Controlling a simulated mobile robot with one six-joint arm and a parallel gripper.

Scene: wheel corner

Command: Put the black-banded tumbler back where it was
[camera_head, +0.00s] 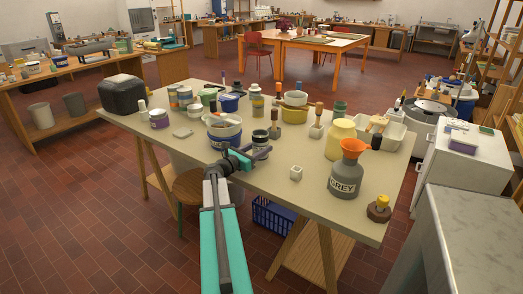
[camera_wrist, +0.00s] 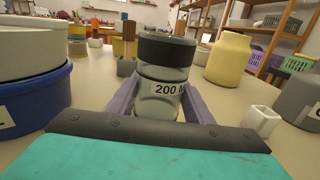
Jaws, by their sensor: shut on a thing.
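A blue tub (camera_wrist: 32,100) is close on the left. A grey bottle with an orange funnel (camera_head: 346,178) is further right. The front table is clear around the cube.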

